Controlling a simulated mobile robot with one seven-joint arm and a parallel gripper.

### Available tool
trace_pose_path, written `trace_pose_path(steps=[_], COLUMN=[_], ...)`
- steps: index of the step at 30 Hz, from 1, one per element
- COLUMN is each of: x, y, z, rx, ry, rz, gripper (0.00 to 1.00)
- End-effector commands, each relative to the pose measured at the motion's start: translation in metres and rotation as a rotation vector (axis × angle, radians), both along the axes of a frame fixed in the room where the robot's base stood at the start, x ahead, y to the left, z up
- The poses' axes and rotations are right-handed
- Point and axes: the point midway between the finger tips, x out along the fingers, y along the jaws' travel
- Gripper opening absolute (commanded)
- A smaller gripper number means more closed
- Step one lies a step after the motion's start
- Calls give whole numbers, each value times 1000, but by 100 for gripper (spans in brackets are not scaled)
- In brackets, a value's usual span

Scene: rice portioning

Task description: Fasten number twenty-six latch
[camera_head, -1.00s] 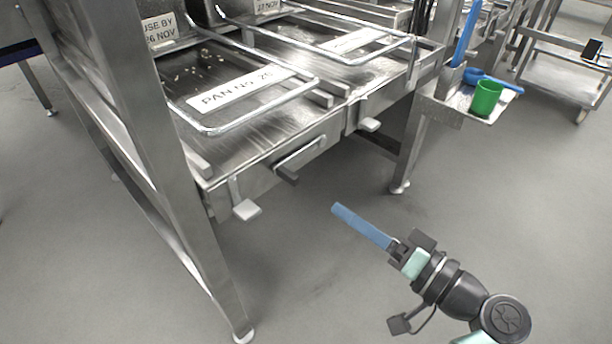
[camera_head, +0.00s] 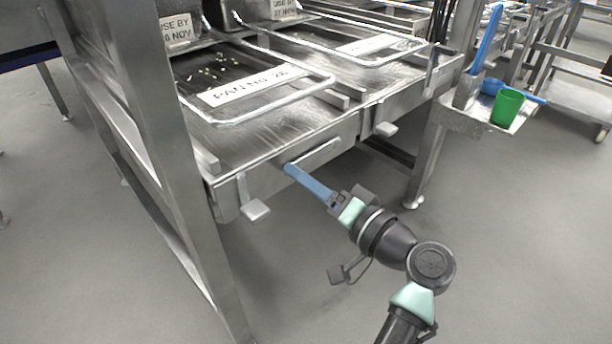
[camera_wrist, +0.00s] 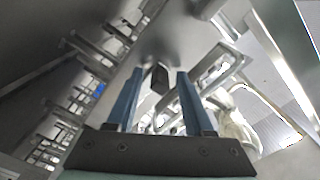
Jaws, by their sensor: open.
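The pan labelled number 26 (camera_head: 203,115) sits in the frame's near bay, its label (camera_head: 252,86) facing up. On the front rail below it is a slanted metal bar (camera_head: 318,152), which appears to be its latch lever. My gripper (camera_head: 288,168) reaches the lower left end of this bar with its blue fingers, which hide that end in the head view. In the wrist view my gripper (camera_wrist: 157,88) is open, with a finger on each side of a dark block (camera_wrist: 160,78), apparently the lever's grip. Whether the fingers touch it I cannot tell.
Pale tabs hang below the rail at left (camera_head: 255,209) and right (camera_head: 385,129). A frame leg (camera_head: 165,150) stands left of the pan, another (camera_head: 425,165) at right. A side shelf holds a green cup (camera_head: 507,107) and blue utensils. The floor in front is clear.

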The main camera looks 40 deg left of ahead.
Motion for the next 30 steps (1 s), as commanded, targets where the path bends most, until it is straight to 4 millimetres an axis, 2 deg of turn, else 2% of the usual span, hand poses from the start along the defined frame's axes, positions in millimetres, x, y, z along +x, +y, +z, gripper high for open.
trace_pose_path(steps=[7, 15, 30], x=[0, 0, 0], y=[1, 0, 0], z=[0, 0, 0], rx=[0, 0, 0], ry=[0, -1, -1], rz=[0, 0, 0], gripper=[50, 2, 0])
